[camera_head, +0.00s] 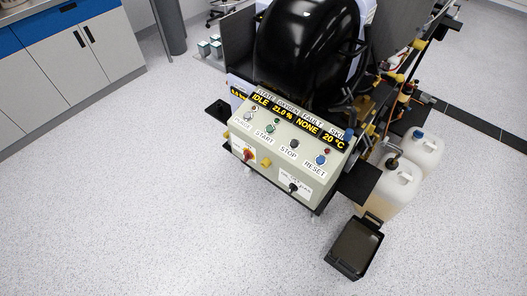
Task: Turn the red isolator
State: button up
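The red isolator (249,155) is a small red rotary knob on a yellow backing. It sits low on the left of the front face of the pale control box (262,172). Its exact angle is too small to tell. A yellow piece (266,162) sits just to its right, and a black knob (293,187) is further right. The display (297,118) above reads IDLE, 21.0 %, NONE, 20 °C. My gripper is not in view.
Labelled buttons, including a blue RESET (321,160), line the box top. A black chamber (307,45) stands behind it. White jugs (419,150) and a dark open bin (355,247) are at right. Cabinets (75,50) stand at upper left. The floor in front is clear.

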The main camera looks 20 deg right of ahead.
aim_at(247, 155)
jog(key=i+j+z, duration=0.15)
jog(key=z, duration=0.3)
jog(key=j+z, duration=0.45)
jog(key=i+j+z, duration=0.1)
jog(key=z, duration=0.35)
jog(key=j+z, duration=0.1)
jog(key=j, duration=0.65)
jog(key=j+z, duration=0.15)
jog(key=j, duration=0.6)
jog(key=k+j+z, duration=0.1)
jog(key=j, duration=0.6)
jog(key=k+j+z, duration=0.1)
jog(key=j, duration=0.65)
jog(key=k+j, duration=0.5)
jog(key=j, duration=0.15)
jog(key=k, duration=0.25)
